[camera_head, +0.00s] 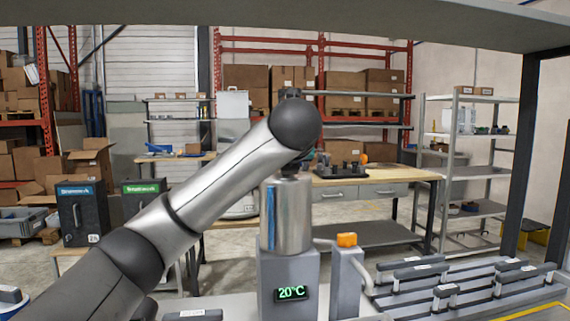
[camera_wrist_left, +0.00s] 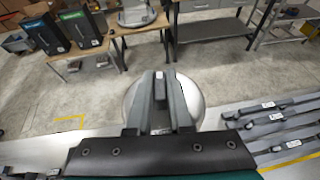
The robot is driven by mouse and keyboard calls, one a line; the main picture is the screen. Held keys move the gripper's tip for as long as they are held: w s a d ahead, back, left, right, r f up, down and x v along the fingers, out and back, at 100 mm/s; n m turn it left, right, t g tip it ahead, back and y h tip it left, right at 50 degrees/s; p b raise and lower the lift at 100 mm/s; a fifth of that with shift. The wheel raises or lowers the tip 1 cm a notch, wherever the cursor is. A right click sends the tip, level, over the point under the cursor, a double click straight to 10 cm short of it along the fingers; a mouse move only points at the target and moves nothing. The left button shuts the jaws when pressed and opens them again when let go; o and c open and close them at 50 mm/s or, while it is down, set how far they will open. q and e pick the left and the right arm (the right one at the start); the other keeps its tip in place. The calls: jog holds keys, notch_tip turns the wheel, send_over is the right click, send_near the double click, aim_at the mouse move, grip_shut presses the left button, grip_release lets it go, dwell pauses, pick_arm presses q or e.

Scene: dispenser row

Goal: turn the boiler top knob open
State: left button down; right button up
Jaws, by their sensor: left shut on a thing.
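The boiler (camera_head: 287,215) is a shiny metal cylinder on a grey base, with a green display (camera_head: 291,293) reading 20°C. In the wrist view its round top (camera_wrist_left: 190,98) lies below my left gripper (camera_wrist_left: 161,78). The two grey fingers are shut on the small top knob (camera_wrist_left: 160,88), one on each side of it. In the head view my left arm reaches in from the left to above the boiler, and it hides the knob and most of the gripper. My right gripper is not in view.
A grey post with an orange block (camera_head: 347,240) stands just right of the boiler. Several dark bar-like holders (camera_head: 445,290) fill the counter farther right. Two dark boxes, one blue-labelled (camera_head: 80,212) and one green-labelled (camera_head: 144,198), stand behind at left. A shelf edge (camera_head: 290,18) spans overhead.

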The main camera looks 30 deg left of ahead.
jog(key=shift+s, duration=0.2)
pick_arm(q)
jog(key=c, duration=0.8)
grip_release()
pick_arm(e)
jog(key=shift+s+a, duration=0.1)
pick_arm(q)
jog(key=p+v, duration=0.1)
jog(key=v, duration=1.4)
jog(key=shift+d+p, duration=0.1)
jog(key=shift+p, duration=0.2)
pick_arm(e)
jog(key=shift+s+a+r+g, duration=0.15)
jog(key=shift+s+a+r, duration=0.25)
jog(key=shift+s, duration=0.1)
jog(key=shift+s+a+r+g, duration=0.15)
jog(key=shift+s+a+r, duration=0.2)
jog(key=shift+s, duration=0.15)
pick_arm(q)
jog(key=shift+d, duration=0.1)
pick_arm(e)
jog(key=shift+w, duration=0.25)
